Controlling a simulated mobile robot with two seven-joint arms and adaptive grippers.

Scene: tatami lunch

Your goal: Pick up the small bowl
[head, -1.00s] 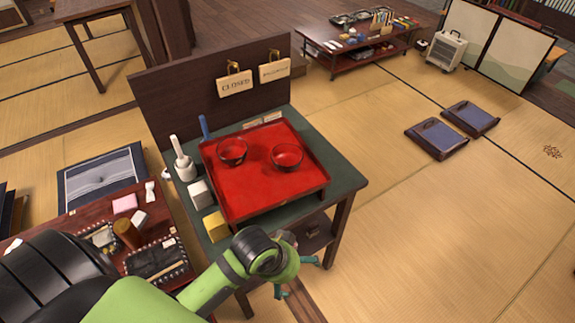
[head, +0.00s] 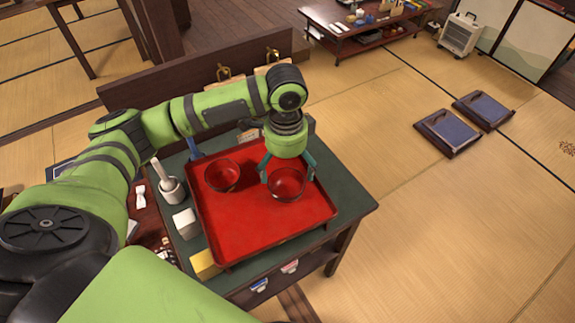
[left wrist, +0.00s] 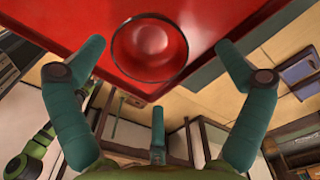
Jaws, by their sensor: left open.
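Two round red bowls with dark rims sit upright on a red tray (head: 250,235): a left bowl (head: 222,176) and a right bowl (head: 285,186). They look close in size, and I cannot tell which is the small one. My left gripper (head: 288,172) is open and empty above the right bowl, fingers pointing down on either side of it. In the left wrist view a bowl (left wrist: 149,50) lies between the spread teal fingertips (left wrist: 160,47), and I see no finger closed on it.
The tray lies on a dark green table (head: 345,200). A white mortar with pestle (head: 171,188), a white block (head: 184,222) and a yellow block (head: 205,264) stand left of it. A dark panel (head: 140,95) rises behind.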

